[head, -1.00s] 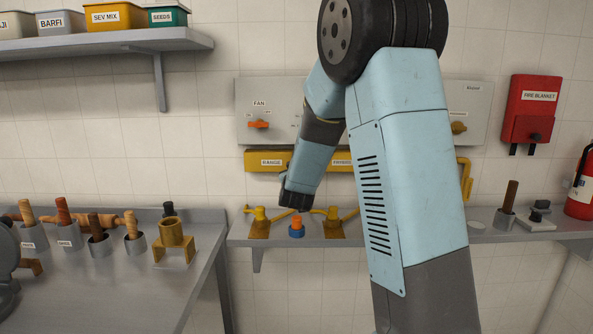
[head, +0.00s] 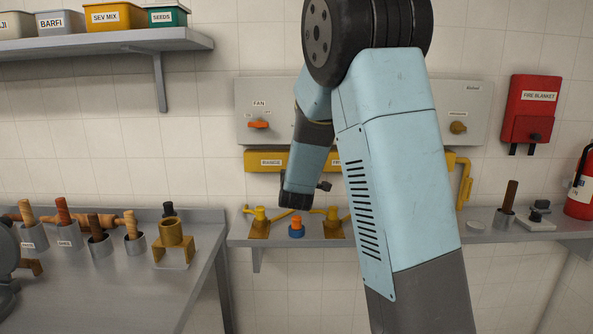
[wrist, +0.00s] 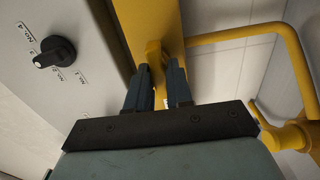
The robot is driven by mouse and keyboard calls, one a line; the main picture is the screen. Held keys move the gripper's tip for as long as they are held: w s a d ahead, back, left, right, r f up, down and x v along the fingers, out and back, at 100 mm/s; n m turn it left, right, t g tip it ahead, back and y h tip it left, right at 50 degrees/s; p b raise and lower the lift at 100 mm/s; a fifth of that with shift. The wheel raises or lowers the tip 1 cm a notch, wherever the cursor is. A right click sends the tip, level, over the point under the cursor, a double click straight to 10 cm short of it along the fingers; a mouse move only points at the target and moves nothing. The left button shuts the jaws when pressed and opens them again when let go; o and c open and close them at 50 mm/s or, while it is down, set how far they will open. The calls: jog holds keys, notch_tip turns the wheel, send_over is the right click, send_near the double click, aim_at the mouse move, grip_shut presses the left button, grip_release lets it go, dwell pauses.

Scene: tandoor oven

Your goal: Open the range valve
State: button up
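The yellow manifold with its RANGE label (head: 271,162) runs along the wall below the grey panel. In the wrist view the manifold (wrist: 153,18) crosses the top, and a short yellow valve lever (wrist: 154,52) sticks out from it towards me. My gripper (wrist: 159,68) has its two dark fingers apart, one on each side of this lever. A small gap shows beside the lever; firm contact is not visible. In the head view my wrist hides the fingers and the lever.
Below my wrist, the shelf holds yellow fittings (head: 260,218) and a blue piece with an orange top (head: 296,228). A yellow pipe (wrist: 245,33) bends at the right of the wrist view. A black knob (wrist: 55,51) sits on the panel at left.

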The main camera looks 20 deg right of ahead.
jog(key=o, duration=0.3)
jog(key=shift+o, duration=0.2)
jog(key=v, duration=0.7)
jog(key=shift+r, duration=0.1)
jog(key=s+r+m+g+y, duration=0.1)
jog(key=s+m+g, duration=0.5)
jog(key=s, duration=1.2)
jog(key=s+r+m+g+y, duration=0.1)
jog(key=s+m+g+y, duration=0.3)
jog(key=s, duration=1.4)
jog(key=m+g, duration=0.1)
jog(key=m, duration=0.3)
jog(key=shift+s+r+g, duration=0.25)
jog(key=shift+s+g, duration=0.15)
